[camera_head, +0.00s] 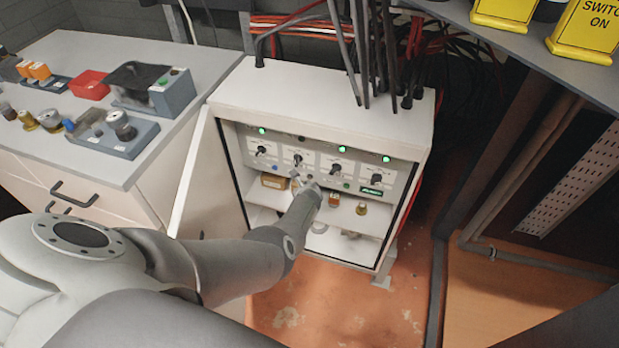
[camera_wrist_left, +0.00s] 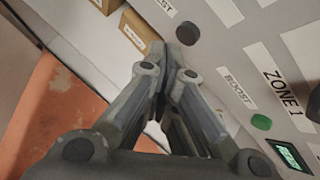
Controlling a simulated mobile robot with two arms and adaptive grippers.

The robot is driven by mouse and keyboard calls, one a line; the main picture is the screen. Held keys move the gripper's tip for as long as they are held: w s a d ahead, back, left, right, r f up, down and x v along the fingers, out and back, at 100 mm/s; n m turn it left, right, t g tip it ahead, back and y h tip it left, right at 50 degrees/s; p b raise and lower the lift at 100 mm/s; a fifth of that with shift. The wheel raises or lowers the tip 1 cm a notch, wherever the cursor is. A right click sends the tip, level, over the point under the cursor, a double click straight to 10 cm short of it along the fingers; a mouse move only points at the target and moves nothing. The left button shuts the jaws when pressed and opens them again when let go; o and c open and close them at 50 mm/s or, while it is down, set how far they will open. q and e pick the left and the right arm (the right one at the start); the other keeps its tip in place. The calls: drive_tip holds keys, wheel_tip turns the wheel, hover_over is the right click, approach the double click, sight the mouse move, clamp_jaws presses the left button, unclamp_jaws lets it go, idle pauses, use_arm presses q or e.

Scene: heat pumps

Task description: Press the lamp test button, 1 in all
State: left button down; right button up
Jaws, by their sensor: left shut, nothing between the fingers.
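The control panel (camera_head: 310,165) is the front of a white cabinet. It carries black rotary switches, green lamps and a lower row of small buttons. No label reading lamp test is legible, so I cannot tell which button it is. My left gripper (camera_head: 297,182) is at the panel's lower edge, its fingers closed and empty. In the left wrist view the closed fingertips (camera_wrist_left: 168,52) are close to a dark round button (camera_wrist_left: 188,33); contact cannot be told. A green button (camera_wrist_left: 262,122) lies to the right, beside a BOOST label (camera_wrist_left: 236,88). My right gripper is not in view.
The open cabinet door (camera_head: 193,172) stands left of the panel. Shelves below it hold cardboard boxes (camera_wrist_left: 137,30) and padlocks (camera_head: 361,208). A grey-topped bench (camera_head: 85,60) with devices is at left. Cables rise from the cabinet top (camera_head: 310,98).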

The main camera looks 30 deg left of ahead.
use_arm(q)
drive_tip(key=shift+w, duration=0.15)
idle(0.3)
drive_tip(key=shift+w+a+b, duration=0.1)
drive_tip(key=shift+w+b, duration=0.2)
drive_tip(key=shift+b, duration=0.05)
drive_tip(key=shift+w+a, duration=0.1)
drive_tip(key=shift+w, duration=0.2)
idle(0.5)
drive_tip(key=shift+s, duration=0.1)
drive_tip(key=shift+s+d+p, duration=0.2)
drive_tip(key=shift+s+p, duration=0.2)
drive_tip(key=shift+s, duration=0.25)
